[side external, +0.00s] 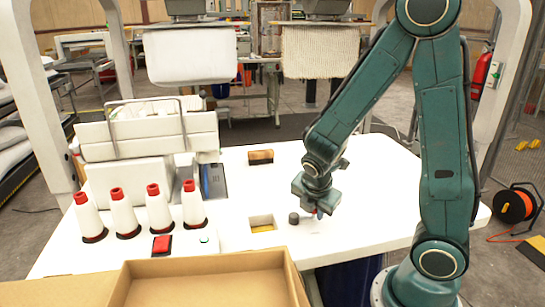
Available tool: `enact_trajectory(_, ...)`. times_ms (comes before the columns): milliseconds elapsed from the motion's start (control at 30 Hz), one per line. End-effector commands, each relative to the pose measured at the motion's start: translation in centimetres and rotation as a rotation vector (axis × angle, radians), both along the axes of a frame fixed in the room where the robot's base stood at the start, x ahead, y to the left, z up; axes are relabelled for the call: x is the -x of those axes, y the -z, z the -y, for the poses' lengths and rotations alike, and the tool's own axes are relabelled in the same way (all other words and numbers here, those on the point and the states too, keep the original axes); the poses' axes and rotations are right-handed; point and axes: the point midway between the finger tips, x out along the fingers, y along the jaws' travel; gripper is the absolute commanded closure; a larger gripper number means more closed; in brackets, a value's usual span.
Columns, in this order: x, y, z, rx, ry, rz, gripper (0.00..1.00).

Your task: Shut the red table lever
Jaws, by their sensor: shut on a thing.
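My gripper (317,207) points down at the white table, right of the square opening. It is shut on a small red piece, which appears to be the red table lever (314,211). Only a bit of red shows at the fingertips, with a spot of blue beside it. The fingers hide most of the lever, so I cannot tell its angle. A short dark cylinder (294,218) stands on the table just left of my gripper.
The white table (370,180) has a square opening (262,223) left of my gripper. An open cardboard box (200,266) is at the front. Several white cones with red tops (158,208) and a red button (162,244) stand left. A brown brush-like block (260,157) lies behind.

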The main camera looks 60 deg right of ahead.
Motion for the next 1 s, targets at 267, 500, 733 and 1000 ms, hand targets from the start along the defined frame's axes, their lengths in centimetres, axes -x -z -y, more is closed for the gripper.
enact_trajectory(267, -0.17, 0.01, 0.05, -0.003, -0.037, 0.001, 1.00)
enact_trajectory(500, -0.17, 0.01, 0.04, -0.003, -0.037, 0.001, 1.00)
enact_trajectory(733, -0.15, 0.01, 0.08, -0.002, -0.036, 0.001, 0.58)
enact_trajectory(1000, -0.11, -0.05, 0.08, -0.001, -0.035, 0.000, 0.58)
